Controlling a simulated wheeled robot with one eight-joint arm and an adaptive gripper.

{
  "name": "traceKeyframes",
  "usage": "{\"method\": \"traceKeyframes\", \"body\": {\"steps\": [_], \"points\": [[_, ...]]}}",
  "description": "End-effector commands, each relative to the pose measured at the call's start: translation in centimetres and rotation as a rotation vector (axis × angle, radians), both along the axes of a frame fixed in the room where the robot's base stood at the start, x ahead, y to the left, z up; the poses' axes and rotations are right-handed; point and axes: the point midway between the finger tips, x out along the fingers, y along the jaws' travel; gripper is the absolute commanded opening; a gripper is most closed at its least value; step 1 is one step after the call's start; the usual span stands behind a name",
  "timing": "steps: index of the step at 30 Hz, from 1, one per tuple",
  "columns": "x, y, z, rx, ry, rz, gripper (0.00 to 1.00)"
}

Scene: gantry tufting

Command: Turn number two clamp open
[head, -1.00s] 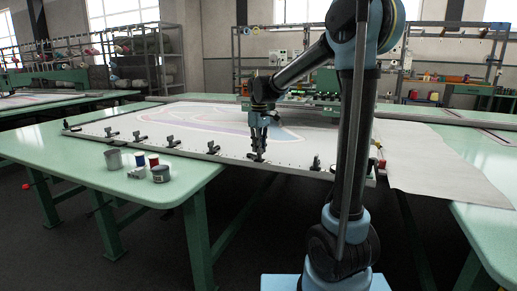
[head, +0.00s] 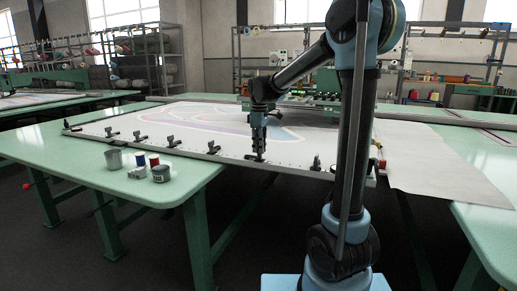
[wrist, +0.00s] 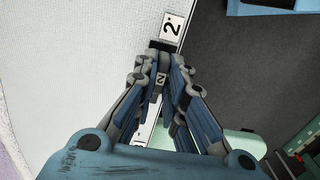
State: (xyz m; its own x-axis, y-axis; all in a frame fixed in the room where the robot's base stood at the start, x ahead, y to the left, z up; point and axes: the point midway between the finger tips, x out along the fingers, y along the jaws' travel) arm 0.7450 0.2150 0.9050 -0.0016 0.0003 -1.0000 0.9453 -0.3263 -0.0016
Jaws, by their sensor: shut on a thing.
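The number two clamp (wrist: 160,80) is a dark handle with a small "2" tag, between my gripper's fingers (wrist: 162,62) in the wrist view. In the head view my gripper (head: 258,152) points straight down at the front rail of the white cloth frame. It is shut on the clamp, whose dark base (head: 256,158) shows at the fingertips. The fingers hide much of the handle, and I cannot tell its exact angle.
Other black clamps stand along the same rail, with one to the left (head: 213,147) and one to the right (head: 316,163). Dark floor is open in front.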

Motion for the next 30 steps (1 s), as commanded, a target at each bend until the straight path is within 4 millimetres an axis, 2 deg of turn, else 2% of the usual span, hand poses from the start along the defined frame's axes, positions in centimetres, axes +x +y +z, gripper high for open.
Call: {"method": "traceKeyframes", "body": {"steps": [5,6,8,20,25,30], "points": [[0.3,-0.3,0.1,-0.006,-0.005,-0.004,0.0],[0.3,-0.3,0.1,-0.006,-0.005,-0.004,0.2],[0.3,-0.3,0.0,-0.006,-0.004,-0.004,0.31],[0.1,-0.1,0.3,-0.003,-0.002,-0.002,0.31],[0.1,-0.1,2.1,-0.002,-0.002,-0.002,0.31],[0.2,-0.1,5.2,-0.003,-0.001,-0.002,0.31]]}}
